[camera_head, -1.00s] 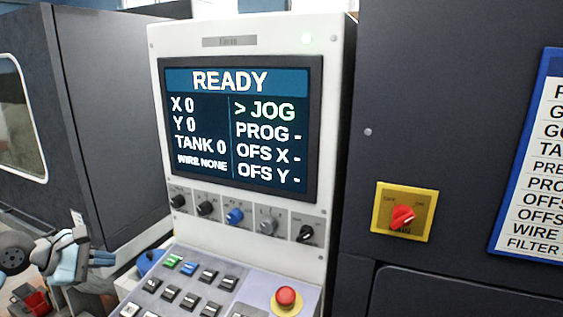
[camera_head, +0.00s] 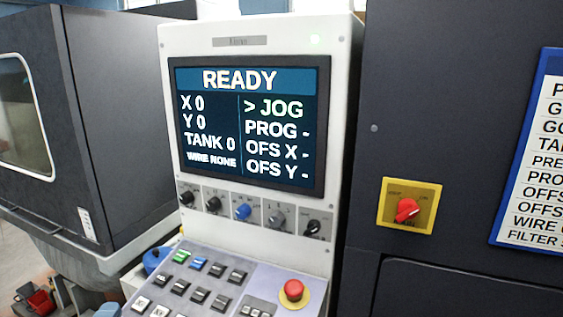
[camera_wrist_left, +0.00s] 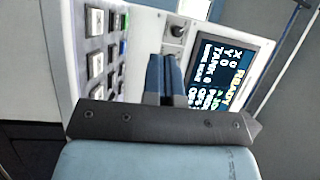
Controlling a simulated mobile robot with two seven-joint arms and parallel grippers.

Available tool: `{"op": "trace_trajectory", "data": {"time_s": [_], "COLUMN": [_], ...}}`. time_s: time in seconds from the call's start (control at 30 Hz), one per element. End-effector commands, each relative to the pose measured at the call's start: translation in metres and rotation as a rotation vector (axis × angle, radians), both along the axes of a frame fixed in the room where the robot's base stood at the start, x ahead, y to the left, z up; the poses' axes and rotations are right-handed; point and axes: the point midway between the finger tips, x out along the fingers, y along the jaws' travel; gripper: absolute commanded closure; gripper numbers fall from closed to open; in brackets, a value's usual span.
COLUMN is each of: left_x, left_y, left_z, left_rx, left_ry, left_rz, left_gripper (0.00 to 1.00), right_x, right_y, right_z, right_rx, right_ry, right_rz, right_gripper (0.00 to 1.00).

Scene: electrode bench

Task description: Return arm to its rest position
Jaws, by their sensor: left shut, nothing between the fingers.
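My left gripper (camera_wrist_left: 163,70) shows in the left wrist view, its two blue-grey fingers together, shut and empty. Behind its fingers is the control console, with the buttons on the left and the screen on the right, both turned sideways. In the head view only a small light-blue piece, probably of my left arm, shows at the bottom edge, left of the console; the fingers are not visible there. My right gripper is in neither view.
The console screen (camera_head: 248,122) reads READY, with JOG marked. Below are knobs, a keypad (camera_head: 190,280) and a red emergency button (camera_head: 293,290). A red rotary switch (camera_head: 407,210) is on the dark cabinet at right. A dark machine enclosure (camera_head: 110,130) stands at left; red bins (camera_head: 38,300) sit low.

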Motion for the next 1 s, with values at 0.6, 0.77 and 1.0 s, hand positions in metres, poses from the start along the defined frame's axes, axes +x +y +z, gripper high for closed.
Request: {"op": "trace_trajectory", "data": {"time_s": [0.6, 0.77, 1.0], "left_x": [-0.190, -0.222, -0.216], "left_y": [-0.035, -0.049, -0.060], "left_z": [-0.166, -0.174, -0.186], "left_rx": [-1.113, -1.204, -1.250], "left_ry": [0.948, 1.074, 1.070], "left_rz": [0.631, 0.717, 0.671], "left_gripper": [1.00, 1.00, 1.00], "right_x": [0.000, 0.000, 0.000], "right_y": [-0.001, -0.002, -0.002], "right_z": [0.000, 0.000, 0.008], "right_rx": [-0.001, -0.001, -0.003], "right_ry": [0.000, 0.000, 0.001], "right_rz": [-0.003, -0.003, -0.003], "right_gripper": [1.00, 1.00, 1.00]}}
